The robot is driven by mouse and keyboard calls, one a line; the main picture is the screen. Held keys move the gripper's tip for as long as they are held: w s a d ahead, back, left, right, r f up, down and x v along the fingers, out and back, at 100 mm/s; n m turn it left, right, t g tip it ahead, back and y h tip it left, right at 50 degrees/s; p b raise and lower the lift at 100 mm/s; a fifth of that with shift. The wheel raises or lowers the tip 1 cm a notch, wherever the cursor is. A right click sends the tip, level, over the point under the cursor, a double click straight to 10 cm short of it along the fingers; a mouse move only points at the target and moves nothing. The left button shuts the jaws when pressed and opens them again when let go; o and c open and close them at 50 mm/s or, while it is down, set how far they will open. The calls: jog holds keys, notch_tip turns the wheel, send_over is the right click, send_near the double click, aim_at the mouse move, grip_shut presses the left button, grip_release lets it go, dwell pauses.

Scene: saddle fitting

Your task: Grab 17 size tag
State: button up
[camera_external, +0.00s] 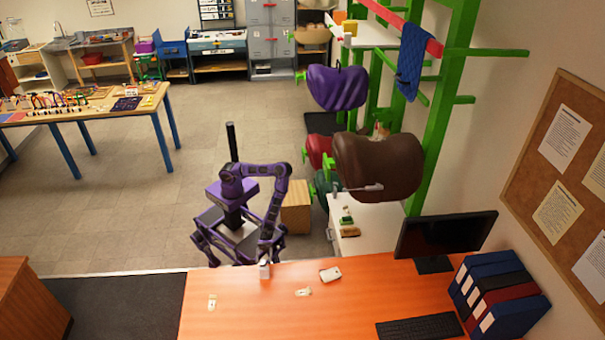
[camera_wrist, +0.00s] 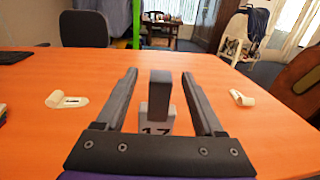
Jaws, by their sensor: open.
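The size tag marked 17 (camera_wrist: 155,126) stands on the orange desk in the wrist view. The fingers are open, one on each side of the block, with a gap showing on both sides. In the external view my gripper (camera_external: 265,260) is low at the desk's far edge, over a small pale piece (camera_external: 264,271); its number cannot be read there. The lower part of the tag is partly hidden by the gripper's palm.
Two cream tags lie apart on the desk (camera_external: 235,315), one left (camera_wrist: 67,100) and one right (camera_wrist: 242,97) in the wrist view. A white object (camera_external: 330,274), a keyboard (camera_external: 420,328), a monitor (camera_external: 440,234) and binders (camera_external: 500,295) occupy the desk's right part.

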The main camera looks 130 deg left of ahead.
aim_at(263, 265)
jog(key=x, duration=0.5)
jog(key=shift+d+f, duration=0.1)
jog(key=shift+c, duration=0.2)
grip_shut()
dwell(1.1)
